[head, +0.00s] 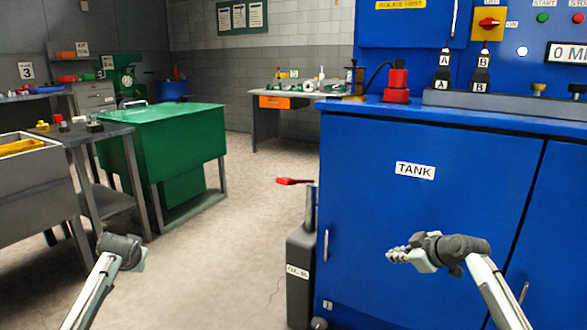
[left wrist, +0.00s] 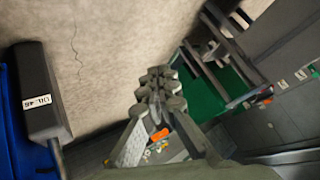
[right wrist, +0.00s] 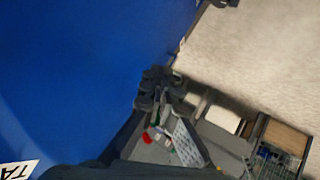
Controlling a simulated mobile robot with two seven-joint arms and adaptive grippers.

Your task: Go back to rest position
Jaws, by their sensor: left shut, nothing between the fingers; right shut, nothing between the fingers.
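My left arm comes in at the lower left of the head view, over the open floor, and its fingers are hidden behind the dark wrist there. In the left wrist view my left gripper (left wrist: 160,84) is shut and empty, its fingertips together. My right gripper (head: 394,255) is in front of the blue tank cabinet (head: 440,220) and points to the left. In the right wrist view the right gripper (right wrist: 156,88) is shut and holds nothing. Both grippers are clear of the cabinet top and tables as far as I can see.
A green cabinet (head: 165,145) and a grey table (head: 80,135) are at the left. A workbench (head: 265,137) is at the back. The floor between is free.

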